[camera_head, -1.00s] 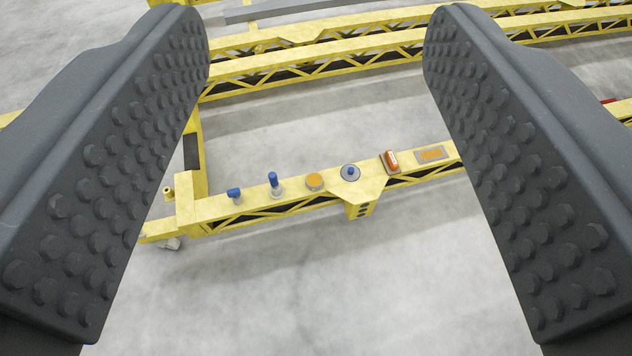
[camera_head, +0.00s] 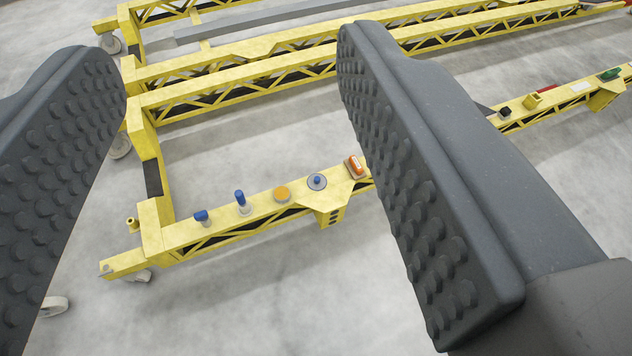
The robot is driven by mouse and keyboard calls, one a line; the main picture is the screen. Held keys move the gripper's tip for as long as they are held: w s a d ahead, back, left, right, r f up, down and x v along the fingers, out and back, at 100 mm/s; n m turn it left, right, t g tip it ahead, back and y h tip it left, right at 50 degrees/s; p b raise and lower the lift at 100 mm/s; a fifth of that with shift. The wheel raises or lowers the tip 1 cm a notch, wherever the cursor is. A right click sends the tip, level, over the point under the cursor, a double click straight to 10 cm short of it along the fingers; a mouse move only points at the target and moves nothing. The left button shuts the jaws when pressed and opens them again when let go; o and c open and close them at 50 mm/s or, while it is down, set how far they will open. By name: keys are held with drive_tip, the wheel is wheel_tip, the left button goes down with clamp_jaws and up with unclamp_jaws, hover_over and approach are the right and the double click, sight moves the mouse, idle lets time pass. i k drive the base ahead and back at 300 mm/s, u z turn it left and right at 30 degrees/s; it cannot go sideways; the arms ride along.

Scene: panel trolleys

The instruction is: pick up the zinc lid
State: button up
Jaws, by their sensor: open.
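The zinc lid looks to be the round grey disc with a blue knob (camera_head: 317,182) on the near yellow beam of the trolley. It lies flat on top of the beam, between an orange round piece (camera_head: 282,194) and an orange-and-white block (camera_head: 355,166). My gripper (camera_head: 232,85) is open and empty, with its two dark studded jaws wide apart in the foreground. In the picture the lid shows between the jaws, nearer the right jaw. The beam and its parts lie beyond the jaws, and nothing touches them. The right jaw hides part of the beam.
Two blue-topped parts (camera_head: 240,201) stand left of the orange piece on the same beam (camera_head: 190,232). A yellow corner post (camera_head: 152,222) stands at its left end. Farther yellow trusses (camera_head: 250,90) lie behind. A yellow box (camera_head: 533,100) sits right of the jaws. Grey floor is clear in front.

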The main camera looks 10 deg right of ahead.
sight(317, 182)
drive_tip(key=z, duration=0.5)
drive_tip(key=i, duration=1.5)
drive_tip(key=z, duration=0.15)
